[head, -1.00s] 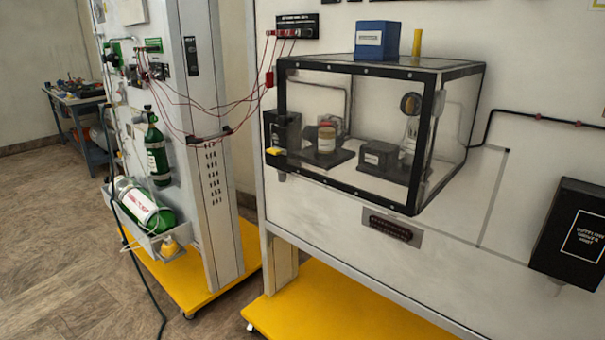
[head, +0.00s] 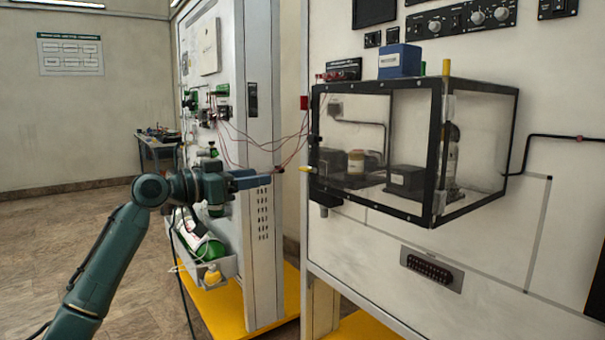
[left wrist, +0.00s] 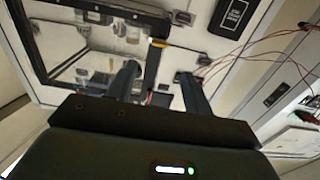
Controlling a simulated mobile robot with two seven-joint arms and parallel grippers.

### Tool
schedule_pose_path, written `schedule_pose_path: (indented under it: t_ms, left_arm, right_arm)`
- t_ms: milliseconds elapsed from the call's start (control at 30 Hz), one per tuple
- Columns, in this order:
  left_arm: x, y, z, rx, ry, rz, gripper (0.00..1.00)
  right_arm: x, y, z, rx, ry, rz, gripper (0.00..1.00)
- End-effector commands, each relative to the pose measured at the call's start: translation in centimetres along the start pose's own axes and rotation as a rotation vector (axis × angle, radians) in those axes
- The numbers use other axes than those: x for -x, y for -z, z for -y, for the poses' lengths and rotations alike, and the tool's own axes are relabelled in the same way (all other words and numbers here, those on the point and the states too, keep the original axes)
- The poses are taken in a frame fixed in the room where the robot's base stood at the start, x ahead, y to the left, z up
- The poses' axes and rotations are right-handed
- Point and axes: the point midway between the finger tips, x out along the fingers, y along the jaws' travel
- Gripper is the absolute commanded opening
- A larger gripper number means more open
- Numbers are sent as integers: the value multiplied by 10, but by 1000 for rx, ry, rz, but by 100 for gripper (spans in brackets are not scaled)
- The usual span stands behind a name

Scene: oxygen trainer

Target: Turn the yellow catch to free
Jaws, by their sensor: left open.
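The small yellow catch (head: 309,169) sticks out at the left edge of the clear box (head: 378,200) with its black frame. It also shows in the left wrist view (left wrist: 162,43), beyond my fingertips. My left gripper (head: 268,179) comes in from the left and stands to the left of the catch, apart from it. In the left wrist view my left gripper (left wrist: 157,70) has its two fingers spread with nothing held between them. Which position the catch is in is too small to tell. My right gripper is not in view.
Thin red leads (head: 282,155) hang between the left cabinet and the box panel, close to my left gripper. A blue block (head: 399,61) and a yellow post (head: 446,67) stand on the box top. A tray with a green cylinder (head: 209,247) hangs below my arm.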

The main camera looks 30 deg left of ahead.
Motion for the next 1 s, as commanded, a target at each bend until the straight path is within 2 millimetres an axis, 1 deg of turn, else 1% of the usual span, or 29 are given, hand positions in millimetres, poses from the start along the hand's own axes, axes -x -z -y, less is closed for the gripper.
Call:
schedule_pose_path:
  t_ms: [33, 300, 400, 500, 600, 700, 967, 1000]
  left_arm:
    - [-10, 5, -1, 1, -2, -2, 51]
    - [-68, 4, -1, 3, -1, -3, 51]
    - [-86, 3, 0, 3, 0, -2, 51]
    - [-98, 2, 0, 3, 0, -1, 51]
    - [-107, 1, 0, 3, 0, -1, 51]
    - [-111, 0, 0, 1, 2, 0, 51]
    - [-112, -1, 0, 0, 2, 1, 51]
    - [-112, -1, 0, 0, 2, 1, 48]
  right_arm:
    - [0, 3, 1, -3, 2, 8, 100]
    - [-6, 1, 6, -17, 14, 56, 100]
    - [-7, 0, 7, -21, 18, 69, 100]
    - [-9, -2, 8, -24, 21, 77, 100]
    - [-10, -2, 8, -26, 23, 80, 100]
    - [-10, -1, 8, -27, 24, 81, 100]
    - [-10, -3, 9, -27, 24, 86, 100]
    - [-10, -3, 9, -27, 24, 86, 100]
